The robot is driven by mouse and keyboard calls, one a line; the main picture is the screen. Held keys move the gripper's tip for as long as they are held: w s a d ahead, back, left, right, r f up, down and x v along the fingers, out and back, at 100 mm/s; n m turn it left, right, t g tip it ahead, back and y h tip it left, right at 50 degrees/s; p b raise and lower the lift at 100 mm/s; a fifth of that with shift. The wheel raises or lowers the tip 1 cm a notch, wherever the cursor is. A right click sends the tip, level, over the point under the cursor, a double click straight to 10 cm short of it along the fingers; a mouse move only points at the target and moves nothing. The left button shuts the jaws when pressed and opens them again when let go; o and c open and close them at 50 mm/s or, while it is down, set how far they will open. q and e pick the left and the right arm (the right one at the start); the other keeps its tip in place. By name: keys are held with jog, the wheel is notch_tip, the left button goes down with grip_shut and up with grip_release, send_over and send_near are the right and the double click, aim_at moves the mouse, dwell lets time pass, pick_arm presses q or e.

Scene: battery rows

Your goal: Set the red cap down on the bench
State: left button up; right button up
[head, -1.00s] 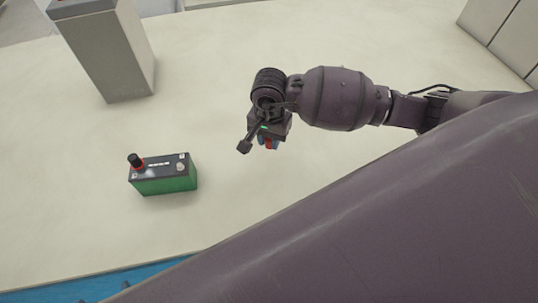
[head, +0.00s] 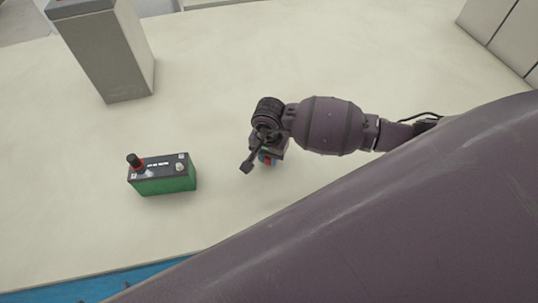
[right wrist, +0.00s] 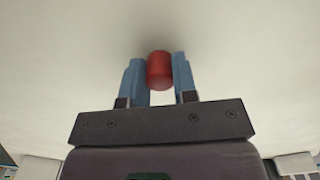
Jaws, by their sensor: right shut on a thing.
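The red cap (right wrist: 159,70) is between the two blue fingers of my right gripper (right wrist: 159,82) in the right wrist view. The fingers are shut on it. In the head view only a bit of red shows by the fingertips of the right gripper (head: 267,160), under the wrist. The cap is close over the pale bench (head: 230,230); a soft shadow lies near it in the right wrist view. I cannot tell whether it touches the bench. My left gripper is not in view.
A green battery (head: 163,178) with a black top stands left of the right gripper. A black post with a red ring rises from its left end. A grey block (head: 115,60) stands at the back left. The bench around the gripper is clear.

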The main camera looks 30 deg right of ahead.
jog(key=shift+f, duration=0.15)
jog(key=o, duration=0.9)
jog(key=shift+c, duration=0.2)
notch_tip(320, 180, up, 12)
jog(key=shift+r, duration=0.2)
